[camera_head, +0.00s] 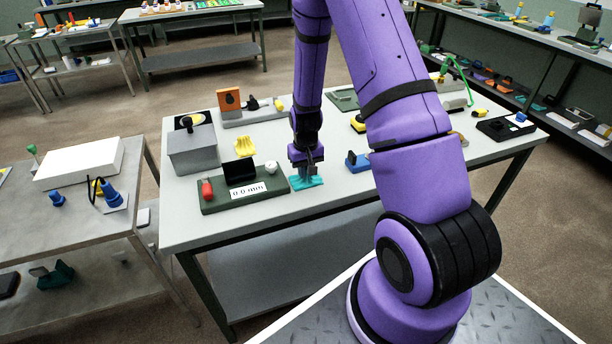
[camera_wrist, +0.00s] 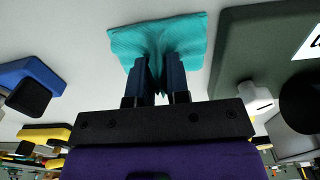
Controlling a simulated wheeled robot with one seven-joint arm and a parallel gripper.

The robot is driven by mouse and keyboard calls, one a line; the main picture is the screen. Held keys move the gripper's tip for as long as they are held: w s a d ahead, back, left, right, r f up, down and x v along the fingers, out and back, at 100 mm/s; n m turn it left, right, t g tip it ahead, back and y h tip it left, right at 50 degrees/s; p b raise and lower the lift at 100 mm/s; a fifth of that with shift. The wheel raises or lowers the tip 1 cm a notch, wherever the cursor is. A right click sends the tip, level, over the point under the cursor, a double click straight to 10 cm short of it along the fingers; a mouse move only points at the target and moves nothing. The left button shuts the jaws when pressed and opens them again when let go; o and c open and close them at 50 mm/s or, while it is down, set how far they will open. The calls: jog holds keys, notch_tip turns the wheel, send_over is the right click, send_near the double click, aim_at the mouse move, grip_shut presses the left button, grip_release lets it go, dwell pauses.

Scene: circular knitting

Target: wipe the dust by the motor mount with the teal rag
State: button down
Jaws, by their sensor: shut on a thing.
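The teal rag (camera_head: 308,184) is at the table's front middle, just right of the dark green gauge board. It also shows in the wrist view (camera_wrist: 190,35), bunched between the fingers and spread out beyond them. My gripper (camera_head: 307,170) points down and is shut on the rag, low over the grey table (camera_head: 285,228). Whether the rag presses on the table is hard to tell. An upright orange plate with a dark opening (camera_head: 229,101), possibly the motor mount, stands at the back left. I cannot make out any dust.
The green board (camera_head: 222,203) with a "0.0 mm" display is close on the left. A blue block (camera_head: 357,162) is close on the right. Bare table lies in front of the rag.

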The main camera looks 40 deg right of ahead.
jog(key=shift+w+d, duration=0.15)
jog(key=shift+w, duration=0.35)
dwell(0.3)
jog(key=c, duration=1.3)
grip_release()
jog(key=shift+w, duration=0.1)
jog(key=shift+c, duration=0.2)
jog(key=shift+f, duration=0.55)
grip_shut()
jog(key=shift+r, duration=2.55)
